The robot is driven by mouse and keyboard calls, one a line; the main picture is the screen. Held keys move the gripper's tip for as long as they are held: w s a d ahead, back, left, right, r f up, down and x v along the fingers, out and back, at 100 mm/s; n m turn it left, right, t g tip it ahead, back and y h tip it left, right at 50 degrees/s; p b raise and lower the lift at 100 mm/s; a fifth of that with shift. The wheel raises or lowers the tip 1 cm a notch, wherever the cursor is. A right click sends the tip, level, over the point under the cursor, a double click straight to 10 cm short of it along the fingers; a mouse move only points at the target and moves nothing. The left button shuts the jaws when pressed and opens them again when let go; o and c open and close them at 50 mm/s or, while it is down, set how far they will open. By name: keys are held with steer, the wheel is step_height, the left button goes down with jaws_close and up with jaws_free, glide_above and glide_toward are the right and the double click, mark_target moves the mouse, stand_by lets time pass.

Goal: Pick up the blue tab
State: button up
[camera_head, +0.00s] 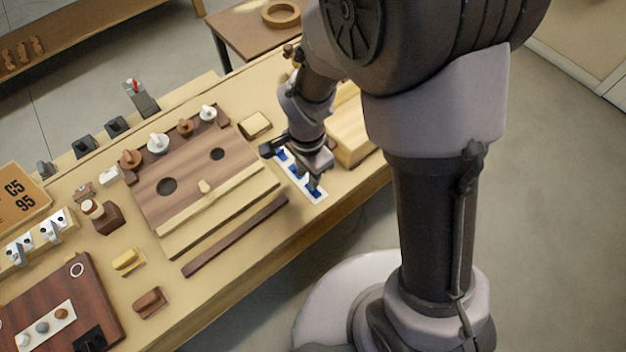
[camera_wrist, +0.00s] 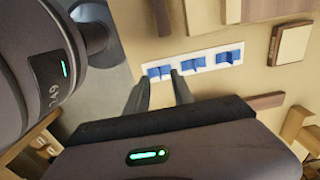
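Blue tabs sit in a row on a white strip (camera_wrist: 208,53) on the bench. In the wrist view they are a left tab (camera_wrist: 159,71), a middle tab (camera_wrist: 193,63) and a right tab (camera_wrist: 229,57). My gripper (camera_wrist: 159,78) is open, with its two fingertips on either side of the left tab in that view. I cannot tell how far above the tab they are. In the head view my gripper (camera_head: 314,178) is over the strip (camera_head: 320,197) and partly hides the tabs. A blue tab (camera_head: 281,155) shows at the strip's far end.
A wooden board (camera_head: 175,208) with holes and knobs lies left of the strip. A pale wooden block (camera_head: 352,140) stands close to its right. A small wooden tile (camera_head: 255,125) lies behind. A dark bar (camera_head: 235,237) lies along the bench's front.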

steer(key=f+b, duration=0.1)
steer(key=f, duration=0.1)
steer(key=f+b, duration=0.1)
steer(key=f, duration=0.1)
steer(key=f+b, duration=0.1)
steer(key=f, duration=0.1)
steer(key=shift+d+f, duration=0.15)
steer(key=shift+d, duration=0.25)
jaws_close()
